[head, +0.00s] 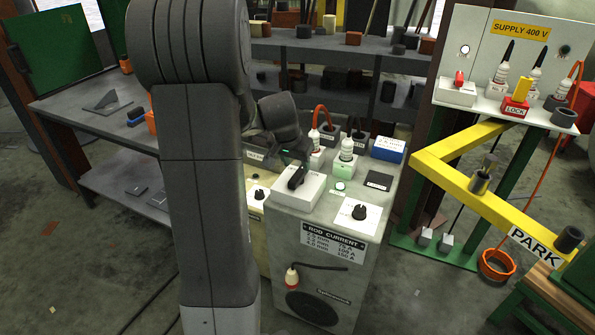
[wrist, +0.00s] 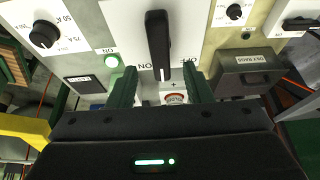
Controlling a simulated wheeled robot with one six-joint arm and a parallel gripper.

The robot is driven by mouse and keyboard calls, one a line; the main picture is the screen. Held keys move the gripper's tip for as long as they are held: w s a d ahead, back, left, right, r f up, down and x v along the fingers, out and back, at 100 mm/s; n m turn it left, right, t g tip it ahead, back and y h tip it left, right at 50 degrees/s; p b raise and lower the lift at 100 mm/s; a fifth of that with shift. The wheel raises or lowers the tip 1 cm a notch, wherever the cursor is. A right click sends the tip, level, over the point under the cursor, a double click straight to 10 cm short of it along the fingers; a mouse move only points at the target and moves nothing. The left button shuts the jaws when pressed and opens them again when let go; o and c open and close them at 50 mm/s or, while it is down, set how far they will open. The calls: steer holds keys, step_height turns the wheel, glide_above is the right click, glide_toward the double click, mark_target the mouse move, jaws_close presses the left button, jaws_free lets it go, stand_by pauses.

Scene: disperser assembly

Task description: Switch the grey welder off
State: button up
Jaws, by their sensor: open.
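The grey welder (head: 315,228) stands in the middle of the head view, with a "ROD CURRENT" label on its front. Its black rotary switch handle (head: 296,178) sits on a white plate on top. In the wrist view the handle (wrist: 158,42) points down the picture, between the ON and OFF markings; I cannot tell its exact setting. A green lamp (wrist: 112,61) is beside the plate. My gripper (wrist: 160,75) is open, with one finger to each side of the handle's line and its tip near the gap. My arm hides part of the head view.
A current knob (head: 359,212) is on the grey welder's top. A beige unit (head: 256,207) stands close on its left. Cable plugs (head: 346,148) and a blue box (head: 388,149) stand behind the switch. A yellow bar marked PARK (head: 460,178) is at right.

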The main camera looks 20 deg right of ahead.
mark_target(299, 172)
steer(key=shift+x, duration=2.3)
steer(key=c, duration=1)
